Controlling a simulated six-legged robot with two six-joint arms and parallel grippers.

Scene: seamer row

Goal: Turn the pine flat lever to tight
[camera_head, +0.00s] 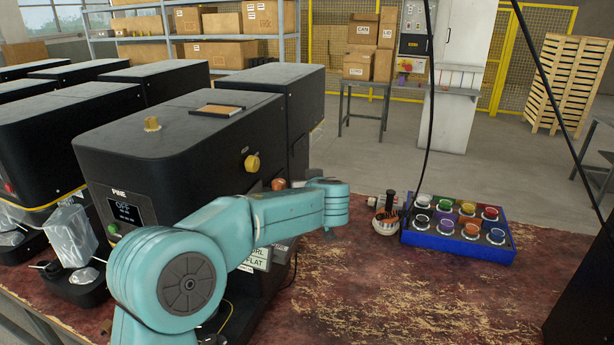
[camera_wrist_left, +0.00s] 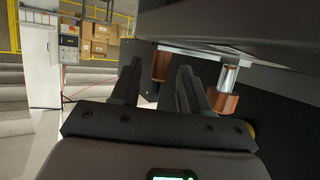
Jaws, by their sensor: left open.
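The black machine marked PINE (camera_head: 165,150) stands at left with a dark screen reading OFF. An orange-brown knob (camera_head: 278,184) shows on its side above my left arm. A sign reading partly "URL" and "FLAT" (camera_head: 256,258) is half hidden by that arm. In the left wrist view, one copper-coloured knob (camera_wrist_left: 161,65) appears between the fingers of my open left gripper (camera_wrist_left: 158,80); contact cannot be told. A second copper knob on a metal shaft (camera_wrist_left: 222,102) is right of the right finger. I cannot tell which knob is the flat lever. My right gripper is out of view.
A blue tray (camera_head: 455,248) of coloured pots stands on the worn red table (camera_head: 400,300), with a small black-handled tool (camera_head: 386,218) beside it. More black machines stand at left. The table front right of my arm is clear. Dark cables hang at right.

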